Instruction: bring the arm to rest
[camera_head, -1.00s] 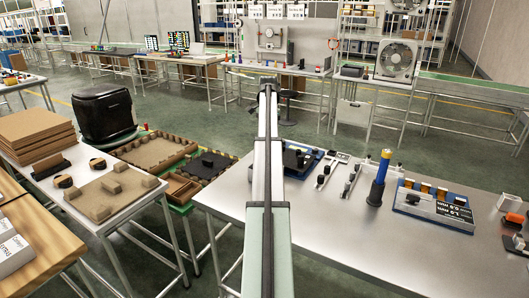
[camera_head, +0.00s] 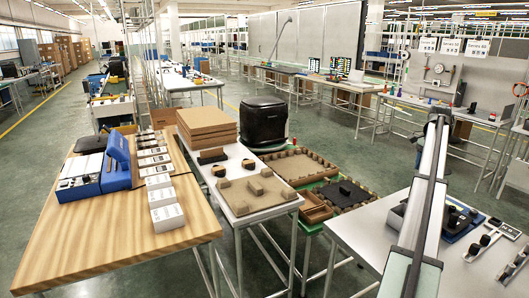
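My arm (camera_head: 421,213) shows at the right of the head view. It is a long pale bar with a dark stripe, reaching up and away over the left part of a metal table (camera_head: 349,222). Its far end has small dark parts, but no gripper fingers can be made out there. I cannot see my gripper or whether it holds anything.
A wooden table (camera_head: 62,245) at left carries a blue machine (camera_head: 95,170) and white boxes (camera_head: 166,216). Beside it, a white table holds stacked brown boards (camera_head: 207,128). A black bin (camera_head: 264,122) and brown trays (camera_head: 300,166) lie beyond. Green floor is open behind.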

